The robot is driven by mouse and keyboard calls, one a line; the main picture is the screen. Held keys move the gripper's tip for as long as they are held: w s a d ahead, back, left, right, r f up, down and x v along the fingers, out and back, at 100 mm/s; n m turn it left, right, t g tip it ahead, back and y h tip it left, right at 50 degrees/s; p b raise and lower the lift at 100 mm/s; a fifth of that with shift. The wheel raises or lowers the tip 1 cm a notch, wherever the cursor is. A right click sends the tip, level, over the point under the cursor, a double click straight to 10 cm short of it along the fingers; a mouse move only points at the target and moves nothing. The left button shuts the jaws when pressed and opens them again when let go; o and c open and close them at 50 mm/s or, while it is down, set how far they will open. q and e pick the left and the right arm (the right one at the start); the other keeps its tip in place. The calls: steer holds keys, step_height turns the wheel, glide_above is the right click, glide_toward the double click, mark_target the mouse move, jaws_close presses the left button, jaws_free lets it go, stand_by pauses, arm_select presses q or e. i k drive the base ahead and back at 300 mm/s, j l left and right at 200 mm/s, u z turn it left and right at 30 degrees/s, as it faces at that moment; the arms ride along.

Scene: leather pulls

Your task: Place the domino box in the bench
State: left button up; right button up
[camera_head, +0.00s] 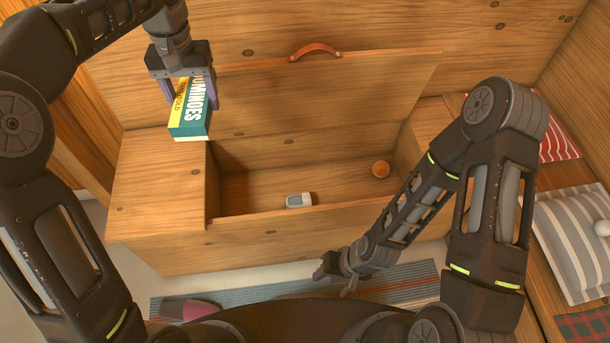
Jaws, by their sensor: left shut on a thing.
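The domino box (191,122) is teal and yellow with white lettering. My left gripper (188,95) is shut on its upper end and holds it hanging down, over the left part of the bench near the left edge of the opening. The wooden bench (160,190) has its lid (340,95) raised and leaning back, with a leather pull (315,50) at the lid's top edge. The compartment inside is open to view. My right gripper (335,275) is low in front of the bench, apart from it; its fingers are too small and dark to judge.
A striped rug (405,285) lies in front. A striped cushion (570,240) and red striped cloth (560,145) are at right.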

mark_target(332, 202)
steer(key=j+z, duration=0.1)
steer(key=z, duration=0.3)
steer(key=j+z, duration=0.1)
steer(key=z, duration=0.3)
steer(key=j+z, duration=0.1)
steer(key=z, duration=0.3)
steer(key=j+z, duration=0.1)
steer(key=z, duration=0.25)
steer(key=i+z, duration=0.1)
steer(key=i, duration=0.4)
